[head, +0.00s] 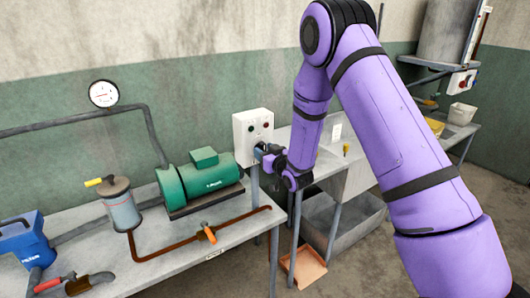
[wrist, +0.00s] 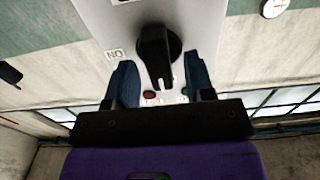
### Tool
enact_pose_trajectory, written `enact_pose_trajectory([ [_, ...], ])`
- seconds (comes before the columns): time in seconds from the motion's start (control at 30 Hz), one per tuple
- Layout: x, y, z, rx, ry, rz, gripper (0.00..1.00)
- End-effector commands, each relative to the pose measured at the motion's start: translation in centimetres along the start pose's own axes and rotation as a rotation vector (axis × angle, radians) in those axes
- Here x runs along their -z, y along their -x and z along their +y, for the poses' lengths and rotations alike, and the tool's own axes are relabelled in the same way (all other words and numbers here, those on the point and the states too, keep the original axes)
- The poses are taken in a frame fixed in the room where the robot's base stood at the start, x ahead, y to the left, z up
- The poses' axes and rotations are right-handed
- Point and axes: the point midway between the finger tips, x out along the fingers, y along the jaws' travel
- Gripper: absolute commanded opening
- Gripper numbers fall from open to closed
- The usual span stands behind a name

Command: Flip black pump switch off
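The black pump switch (wrist: 155,45) is a rotary knob with a long lever on the front of a white control box. In the wrist view its lever points down the picture, with an upside-down "ON" label (wrist: 115,54) to its left. My gripper (wrist: 160,70) is open, with one blue finger on each side of the lever and a visible gap on both sides. Whether the fingertips reach the knob's depth I cannot tell. In the head view my gripper (head: 262,152) is at the front of the control box (head: 243,125) and hides the switch.
In the wrist view a red button (wrist: 150,95) and a green one (wrist: 185,92) lie between the fingers. The green pump motor (head: 208,182) stands on the bench left of the box, near a grey canister (head: 122,210) and a pressure gauge (head: 103,93). A sink bench (head: 350,180) is at right.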

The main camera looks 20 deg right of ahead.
Motion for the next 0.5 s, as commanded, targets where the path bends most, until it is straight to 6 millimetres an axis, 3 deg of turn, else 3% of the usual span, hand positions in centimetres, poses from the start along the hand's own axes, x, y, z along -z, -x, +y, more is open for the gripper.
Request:
enact_pose_trajectory([
  [0.23, 0.0, 1.5, 0.1, -0.002, -0.001, -0.001, 0.49],
  [0.5, -0.1, 6.5, 0.1, -0.001, -0.001, -0.002, 0.49],
])
